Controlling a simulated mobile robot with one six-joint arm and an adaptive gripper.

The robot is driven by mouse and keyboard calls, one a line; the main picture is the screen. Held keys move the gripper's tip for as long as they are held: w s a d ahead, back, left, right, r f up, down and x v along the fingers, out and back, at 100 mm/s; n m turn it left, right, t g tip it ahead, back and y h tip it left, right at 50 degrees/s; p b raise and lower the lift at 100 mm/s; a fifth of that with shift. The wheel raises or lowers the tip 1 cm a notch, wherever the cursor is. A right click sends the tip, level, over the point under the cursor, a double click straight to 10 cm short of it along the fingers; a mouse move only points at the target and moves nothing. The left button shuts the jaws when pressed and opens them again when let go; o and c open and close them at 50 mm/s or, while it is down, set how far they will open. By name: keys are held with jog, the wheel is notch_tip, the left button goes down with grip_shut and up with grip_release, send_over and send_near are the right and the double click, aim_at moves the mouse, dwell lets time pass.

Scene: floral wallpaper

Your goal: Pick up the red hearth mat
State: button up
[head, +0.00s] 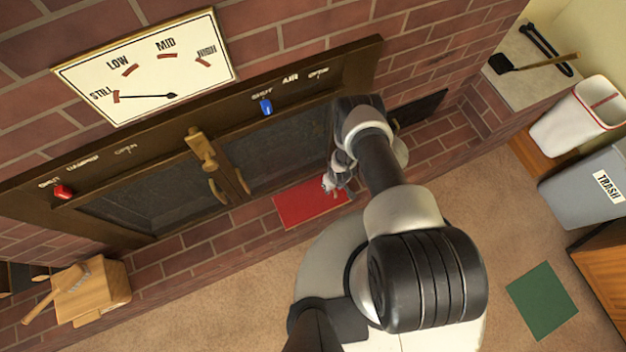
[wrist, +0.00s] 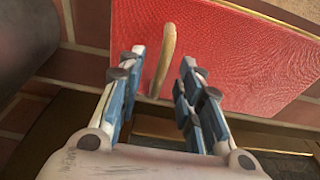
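The red hearth mat (head: 308,206) lies on the brick hearth in front of the dark-framed doors, partly hidden by my arm. In the wrist view the mat (wrist: 240,55) shows a textured red surface. A tan loop (wrist: 166,50) stands up in front of it and appears to be its handle. My gripper (head: 329,184) is over the mat; in the wrist view my gripper (wrist: 162,62) is open, one blue-padded finger on each side of the loop. Gaps show between the loop and both fingers.
A brass door handle (head: 216,188) and wooden latch (head: 201,146) are left of the mat. A dark open flap (head: 420,107) is to the right. A green mat (head: 542,300) lies on the carpet near the trash bin (head: 592,188).

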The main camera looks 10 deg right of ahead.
jog(key=shift+f, duration=0.15)
jog(key=shift+c, duration=0.6)
grip_shut()
dwell(0.5)
